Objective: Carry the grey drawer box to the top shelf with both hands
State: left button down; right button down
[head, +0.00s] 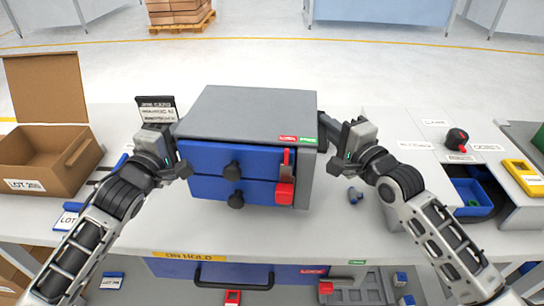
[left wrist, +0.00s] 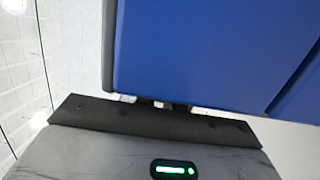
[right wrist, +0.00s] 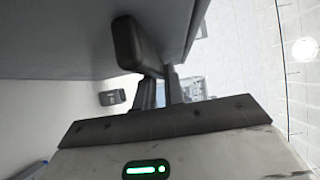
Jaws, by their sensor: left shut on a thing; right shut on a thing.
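The grey drawer box (head: 255,108) has a grey top and two blue drawer fronts (head: 225,160) with dark round knobs and red catches. It appears held above the table, between my two grippers. My left gripper (head: 180,150) is shut at its left side; the blue front fills much of the left wrist view (left wrist: 210,50). My right gripper (head: 328,135) is shut at its right side, on a dark side handle (right wrist: 135,45) seen in the right wrist view. The left grip point is hidden. No top shelf can be made out.
An open cardboard box (head: 45,155) stands on the table (head: 340,225) at left. At right are a blue bin (head: 472,195), a yellow meter (head: 523,175) and a red-black item (head: 456,140). A lower blue drawer (head: 235,272) is under the table. A pallet (head: 180,15) stands far back.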

pick_arm(q)
jog(key=shift+a+r, duration=0.1)
jog(key=shift+r, duration=0.05)
pick_arm(e)
jog(key=shift+d+r, duration=0.1)
jog(key=shift+r, duration=0.05)
